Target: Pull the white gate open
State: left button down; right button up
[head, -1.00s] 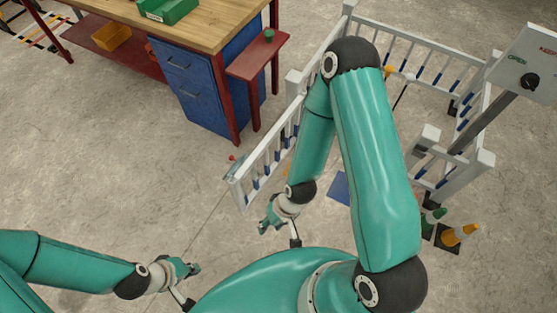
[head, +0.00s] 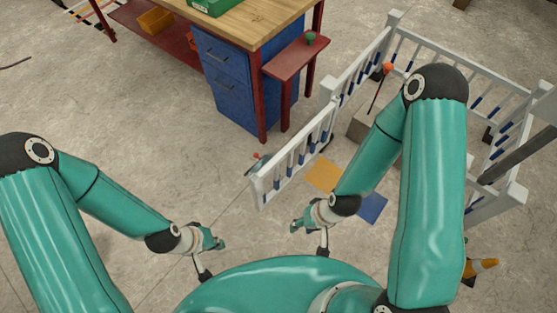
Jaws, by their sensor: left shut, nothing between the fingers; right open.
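The white gate (head: 296,155) is a railed panel with blue-marked bars. It runs from a white post (head: 329,92) toward me, roughly in line with the pen's left fence, and its free end is nearest me. The floor to its right, inside the pen, is open to view. My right gripper (head: 296,224) is open, to the right of and below the gate's free end in the picture, apparently apart from it. My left gripper (head: 219,243) is shut and empty, left of the gate and clear of it. A small latch-like piece (head: 257,161) shows at the gate's free end.
A workbench (head: 245,28) with blue drawers (head: 232,80) and a red side shelf (head: 297,56) stands left of the gate. Yellow (head: 322,174) and blue (head: 372,207) floor squares lie right of it. An orange cone (head: 484,267) stands at lower right.

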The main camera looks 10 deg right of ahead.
aim_at(270, 162)
jog(key=i, duration=0.95)
jog(key=u, duration=0.05)
